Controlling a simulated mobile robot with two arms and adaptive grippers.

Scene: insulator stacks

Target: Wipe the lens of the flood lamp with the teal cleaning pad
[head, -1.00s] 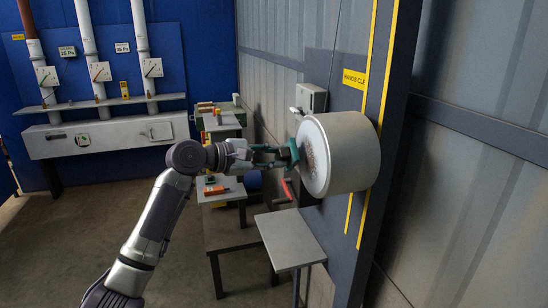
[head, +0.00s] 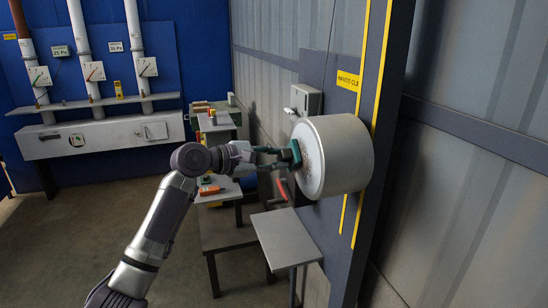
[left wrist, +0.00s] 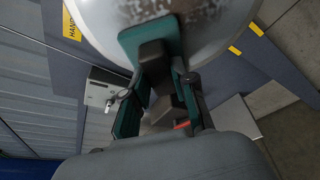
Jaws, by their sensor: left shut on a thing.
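The flood lamp (head: 343,155) is a large grey drum on the dark wall panel, its round lens (head: 308,168) facing left. The lens also shows at the top of the left wrist view (left wrist: 215,30), with dark speckled grime on it. My left gripper (head: 276,157) is shut on the dark handle of the teal cleaning pad (head: 294,154). In the left wrist view the pad (left wrist: 128,45) lies against the lens, or very close to it, below the grime. The pad hides part of the lens. My right gripper is not in view.
A small grey shelf (head: 287,238) stands below the lamp. A grey box (head: 307,98) with a lever is behind it on the wall. A stepped bench (head: 222,187) with small items stands further back. Gauge pipes (head: 90,75) line the blue wall. Floor at the lower left is clear.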

